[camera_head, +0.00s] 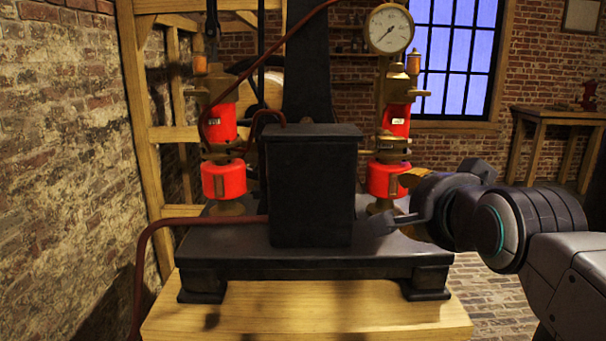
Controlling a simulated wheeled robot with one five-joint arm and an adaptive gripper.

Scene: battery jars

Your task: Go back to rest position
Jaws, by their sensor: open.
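My gripper (390,203) reaches in from the right, in front of the right side of the black stand. It is open, and I see nothing between its fingers. Its upper finger is close to the lower right red jar (382,180) and overlaps it in the picture; I cannot tell whether they touch. The left red jars, upper (221,124) and lower (223,180), are held in brass fittings.
A black box (311,190) stands mid-stand on the black base (220,243), over a wooden table (300,322). A dark red hose (150,240) runs down the left. A wooden frame (137,120) and brick wall close the left side. A side table (560,115) stands far right.

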